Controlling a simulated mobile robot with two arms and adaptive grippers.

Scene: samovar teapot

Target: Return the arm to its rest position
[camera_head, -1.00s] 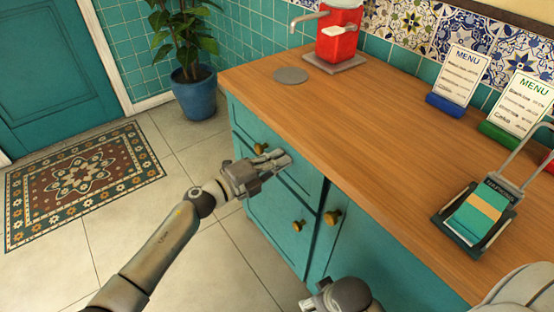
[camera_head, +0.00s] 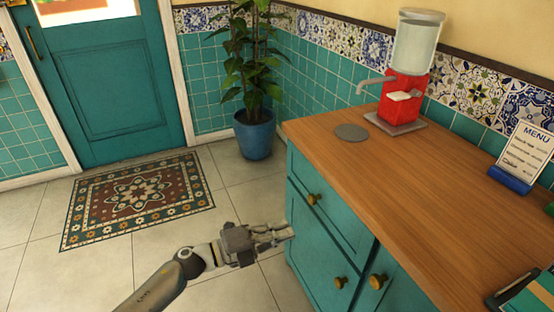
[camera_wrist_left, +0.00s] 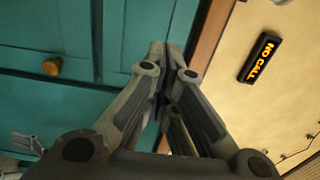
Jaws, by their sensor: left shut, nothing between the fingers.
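My left gripper (camera_head: 285,233) is shut and empty. In the head view it is in front of the teal cabinet (camera_head: 318,238), near its left end and below the wooden counter top (camera_head: 400,190). In the left wrist view its fingers (camera_wrist_left: 162,55) are together with nothing between them, and the teal cabinet front (camera_wrist_left: 60,20) with a brass knob (camera_wrist_left: 52,67) shows behind on the left.
A red drink dispenser (camera_head: 402,95) and a grey disc (camera_head: 351,132) stand on the counter. A menu card (camera_head: 527,155) is at the right. A potted plant (camera_head: 254,135), a patterned rug (camera_head: 138,198) and a teal door (camera_head: 117,80) are at the left. The floor between is clear.

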